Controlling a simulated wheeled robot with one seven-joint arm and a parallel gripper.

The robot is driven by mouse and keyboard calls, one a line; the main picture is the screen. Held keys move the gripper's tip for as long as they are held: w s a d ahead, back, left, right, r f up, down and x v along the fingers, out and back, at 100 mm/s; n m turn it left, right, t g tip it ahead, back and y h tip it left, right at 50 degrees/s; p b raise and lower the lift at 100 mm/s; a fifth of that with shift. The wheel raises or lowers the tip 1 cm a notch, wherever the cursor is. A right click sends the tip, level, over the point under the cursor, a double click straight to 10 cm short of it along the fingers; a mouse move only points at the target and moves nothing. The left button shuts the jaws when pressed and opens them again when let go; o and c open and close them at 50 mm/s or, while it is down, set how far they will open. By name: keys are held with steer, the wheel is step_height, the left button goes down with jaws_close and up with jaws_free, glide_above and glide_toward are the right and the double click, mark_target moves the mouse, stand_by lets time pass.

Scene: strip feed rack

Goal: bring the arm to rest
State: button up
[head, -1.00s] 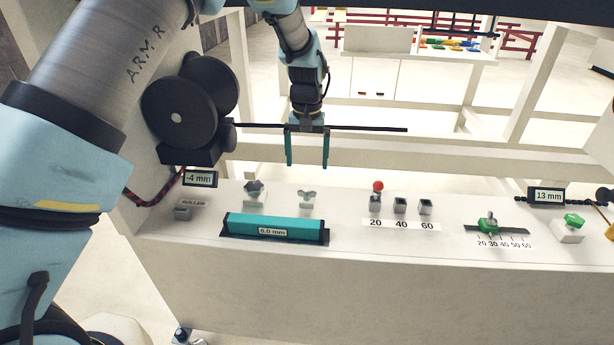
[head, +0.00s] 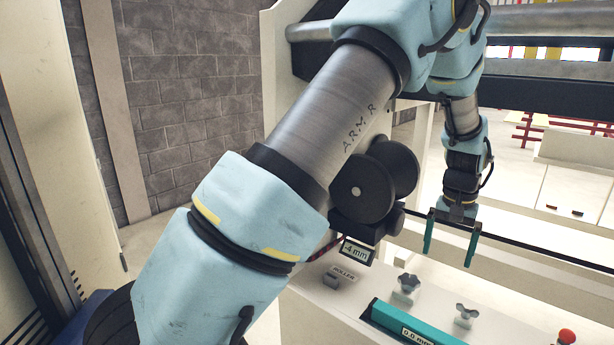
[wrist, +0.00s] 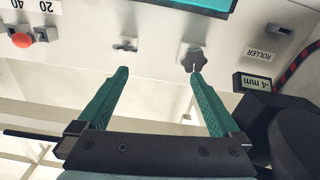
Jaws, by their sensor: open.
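My gripper (head: 449,240) hangs at the end of my arm, with its two teal fingers apart and nothing between them. It is above the rear edge of the white panel, just right of the black roller (head: 374,185). In the wrist view my gripper (wrist: 160,85) is also open and empty. A dark star knob (wrist: 194,58) and a small grey wing knob (wrist: 125,46) lie beyond the fingertips there. The fingers appear clear of both. In the head view the star knob (head: 408,284) and wing knob (head: 466,313) stand on the panel below.
A "-4 mm" display (head: 357,252) sits below the roller. A teal bar (head: 400,322) lies along the panel, with a red knob (head: 567,337) to its right. A dark rod (head: 540,251) runs behind my gripper. A block wall (head: 185,90) stands at the left.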

steer(key=w+a+r+n, duration=0.2)
steer(key=a+r, duration=0.1)
steer(key=a, duration=0.9)
steer(key=w+a+r+n, duration=0.2)
steer(key=a, duration=1)
steer(key=s+a+n, duration=0.1)
steer(key=s+a, duration=0.3)
steer(key=a, duration=0.4)
steer(key=s+a+n+t, duration=0.1)
steer(key=s+a, duration=0.4)
steer(key=a, duration=0.4)
steer(key=shift+a+r+t, duration=0.15)
steer(key=shift+r+t, duration=0.15)
steer(key=shift+r, duration=0.15)
